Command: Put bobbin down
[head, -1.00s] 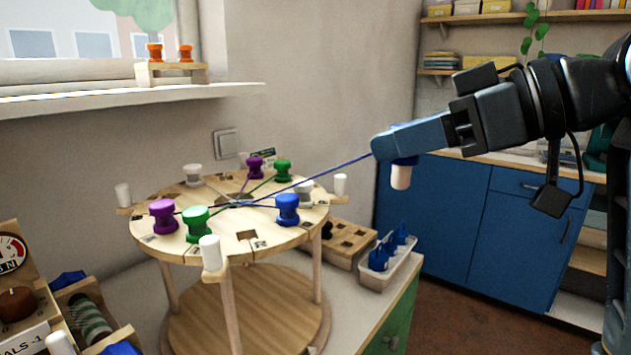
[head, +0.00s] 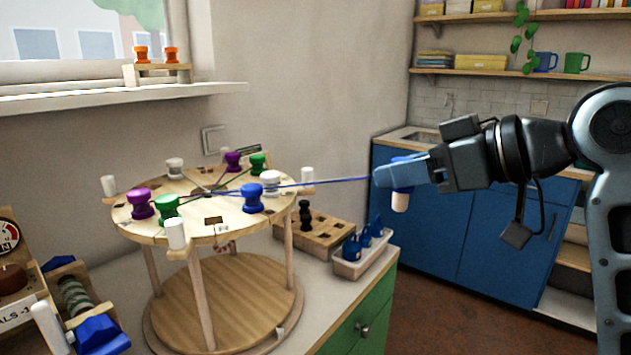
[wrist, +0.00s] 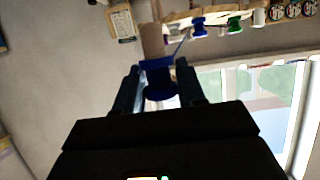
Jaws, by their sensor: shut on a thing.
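My gripper (head: 386,176) is to the right of the round board, off its edge, in the head view. It is shut on a bobbin; its pale lower end (head: 400,202) sticks out below the fingers. In the wrist view the blue bobbin (wrist: 158,78) sits between the fingers. A blue thread (head: 335,181) runs taut from it to the board. The round wooden board (head: 205,232) on legs carries purple, green, white and blue bobbins, one blue bobbin (head: 253,199) near its right side. Threads cross near its centre.
A wooden block with square holes (head: 325,228), holding a dark peg (head: 305,214), stands right of the board. A white tray (head: 352,266) with blue pieces sits beside it near the counter edge. White pegs (head: 176,234) stand around the board's rim. Blue cabinets (head: 450,228) are behind.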

